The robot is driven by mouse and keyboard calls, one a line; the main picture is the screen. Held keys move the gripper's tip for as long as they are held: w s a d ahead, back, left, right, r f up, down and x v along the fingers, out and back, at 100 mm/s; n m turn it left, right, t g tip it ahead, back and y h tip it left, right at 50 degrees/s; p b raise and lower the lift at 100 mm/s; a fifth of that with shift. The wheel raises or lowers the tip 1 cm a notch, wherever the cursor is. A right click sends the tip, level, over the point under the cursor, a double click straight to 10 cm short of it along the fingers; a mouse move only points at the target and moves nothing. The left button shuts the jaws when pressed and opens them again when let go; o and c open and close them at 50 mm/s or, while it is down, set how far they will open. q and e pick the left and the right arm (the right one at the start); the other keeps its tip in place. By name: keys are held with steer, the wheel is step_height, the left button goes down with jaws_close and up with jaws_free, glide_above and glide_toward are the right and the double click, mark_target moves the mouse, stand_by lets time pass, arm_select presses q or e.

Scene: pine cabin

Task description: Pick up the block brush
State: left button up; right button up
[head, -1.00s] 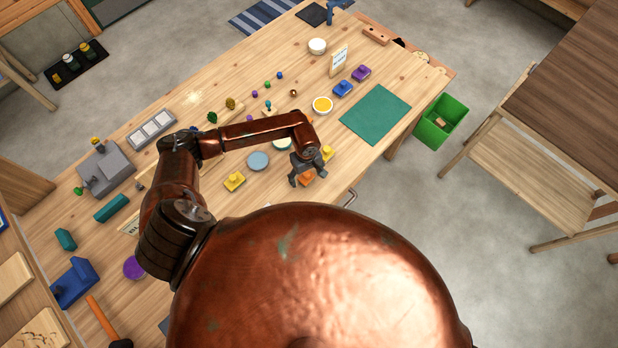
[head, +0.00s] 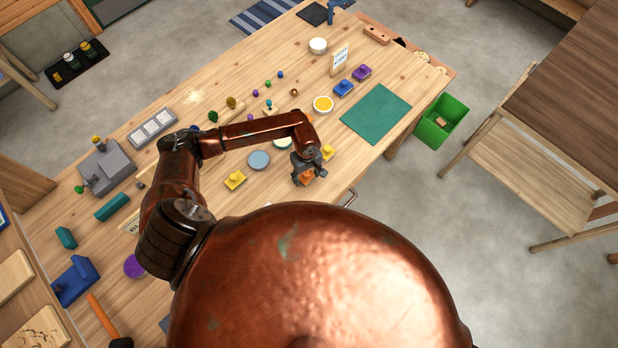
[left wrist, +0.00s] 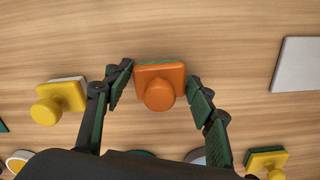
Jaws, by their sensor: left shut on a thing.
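An orange block with a round knob (left wrist: 159,88), which looks like the block brush, lies on the wooden table in the left wrist view. A thin green edge shows along its far side. My left gripper (left wrist: 160,92) is around it, with one green-padded finger at each side, shut on it. In the head view the left gripper (head: 308,172) is near the table's front edge, and a bit of the orange block (head: 307,177) shows between its fingers. My right gripper is not in view.
Similar yellow knobbed blocks stand on both sides, one at left (head: 234,180) and one close at right (head: 328,152). A light blue disc (head: 259,160) lies behind. A green mat (head: 376,114) lies to the right. Blue (head: 343,88) and purple (head: 361,73) blocks stand farther back.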

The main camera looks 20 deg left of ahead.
arm_select(q)
steer(key=shift+w+r, duration=0.1)
steer(key=shift+r, duration=0.35)
step_height(320, 180, up, 2)
steer(key=shift+r, duration=0.15)
steer(key=d+r+b, duration=0.4)
steer(key=d+r, duration=0.5)
steer(key=d, duration=0.5)
steer(key=shift+w+r, duration=0.2)
steer(key=shift+r, duration=0.2)
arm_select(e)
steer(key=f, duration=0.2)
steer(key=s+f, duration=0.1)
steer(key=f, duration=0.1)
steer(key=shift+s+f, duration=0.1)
